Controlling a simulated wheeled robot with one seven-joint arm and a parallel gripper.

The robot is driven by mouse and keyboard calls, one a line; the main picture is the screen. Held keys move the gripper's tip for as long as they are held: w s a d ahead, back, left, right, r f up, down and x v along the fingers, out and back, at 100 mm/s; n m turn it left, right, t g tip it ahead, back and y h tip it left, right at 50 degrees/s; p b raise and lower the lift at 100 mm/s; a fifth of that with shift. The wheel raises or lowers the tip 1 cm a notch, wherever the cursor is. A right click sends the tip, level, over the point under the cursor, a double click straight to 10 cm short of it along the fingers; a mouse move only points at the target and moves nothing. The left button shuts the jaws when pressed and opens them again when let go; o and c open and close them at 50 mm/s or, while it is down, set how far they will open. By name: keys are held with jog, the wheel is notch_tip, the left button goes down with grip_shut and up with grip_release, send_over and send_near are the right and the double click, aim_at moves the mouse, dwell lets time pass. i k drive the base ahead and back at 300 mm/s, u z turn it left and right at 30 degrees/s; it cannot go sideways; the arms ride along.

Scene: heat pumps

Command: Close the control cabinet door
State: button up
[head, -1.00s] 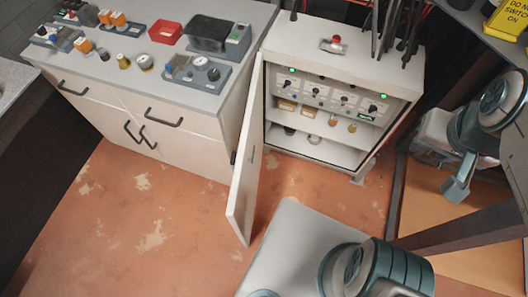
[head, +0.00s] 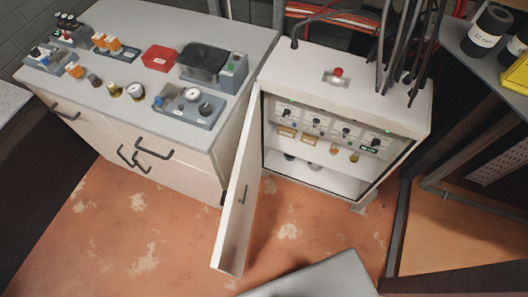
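The control cabinet (head: 345,105) is a white box at the centre right, with a red button (head: 338,72) on its top. Its door (head: 240,195) is hinged on the cabinet's left side and stands wide open, swung out toward me. Inside are a panel with several dark knobs (head: 317,122) and shelves with small items. My gripper is not in view, so its state is hidden.
A grey-topped drawer counter (head: 110,88) stands left, close to the open door, with a red tray (head: 159,59) and several devices on it. Black cables (head: 385,45) run above the cabinet. A shelf with dark canisters (head: 487,30) is at right. The floor (head: 165,235) before the counter is bare.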

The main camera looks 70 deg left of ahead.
aim_at(230, 249)
jog(key=k, duration=1.75)
jog(key=u, duration=1.65)
jog(key=i, duration=0.5)
jog(key=z, duration=0.65)
jog(key=k, duration=0.95)
jog(key=u, duration=1.05)
jog(key=i, duration=0.5)
jog(key=z, duration=0.05)
